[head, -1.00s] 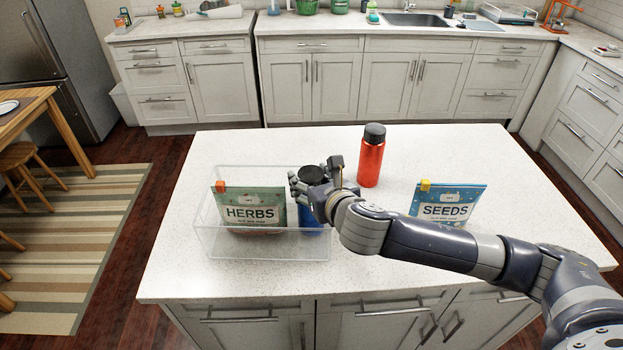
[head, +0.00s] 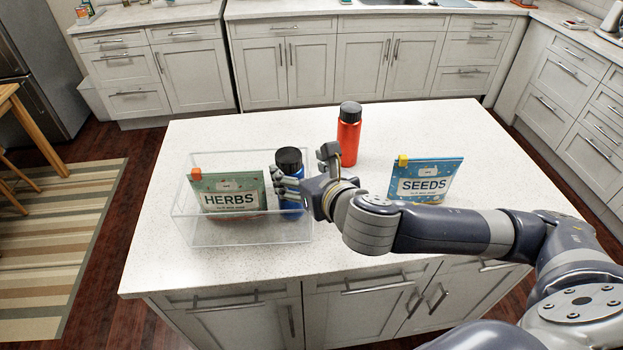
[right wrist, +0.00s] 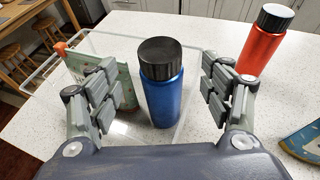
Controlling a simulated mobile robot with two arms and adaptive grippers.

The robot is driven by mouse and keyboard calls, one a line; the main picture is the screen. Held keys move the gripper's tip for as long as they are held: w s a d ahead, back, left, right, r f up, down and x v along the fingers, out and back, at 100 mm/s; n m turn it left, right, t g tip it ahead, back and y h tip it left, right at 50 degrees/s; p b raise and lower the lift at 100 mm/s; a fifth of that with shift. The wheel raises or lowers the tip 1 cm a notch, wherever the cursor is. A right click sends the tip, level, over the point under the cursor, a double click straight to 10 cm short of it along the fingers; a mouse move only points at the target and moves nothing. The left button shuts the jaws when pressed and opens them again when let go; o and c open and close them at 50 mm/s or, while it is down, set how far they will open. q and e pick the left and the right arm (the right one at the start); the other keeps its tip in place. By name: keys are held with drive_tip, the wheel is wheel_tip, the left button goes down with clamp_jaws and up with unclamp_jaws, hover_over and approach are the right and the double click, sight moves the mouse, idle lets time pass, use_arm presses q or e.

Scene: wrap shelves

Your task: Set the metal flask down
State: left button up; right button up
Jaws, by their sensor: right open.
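A blue metal flask (head: 290,188) with a black lid stands upright in a clear bin (head: 240,242), to the right of a green HERBS pouch (head: 228,196). A red flask (head: 349,140) with a black lid stands on the counter, outside the bin. My right gripper (head: 305,172) is open at the right side of the blue flask. In the right wrist view the blue flask (right wrist: 163,95) shows between the spread fingers (right wrist: 160,82), with a gap on each side. The fingers and wrist hide part of its body in the head view. My left gripper is not in view.
A blue SEEDS pouch (head: 425,181) stands on the right of the island counter (head: 225,140), partly behind my right arm. The bin's thin clear walls rise around the pouch and blue flask. The counter's back left and front are bare.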

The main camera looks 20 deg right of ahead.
drive_tip(key=shift+p+v, duration=2.5)
drive_tip(key=shift+v, duration=0.1)
drive_tip(key=shift+a, duration=0.1)
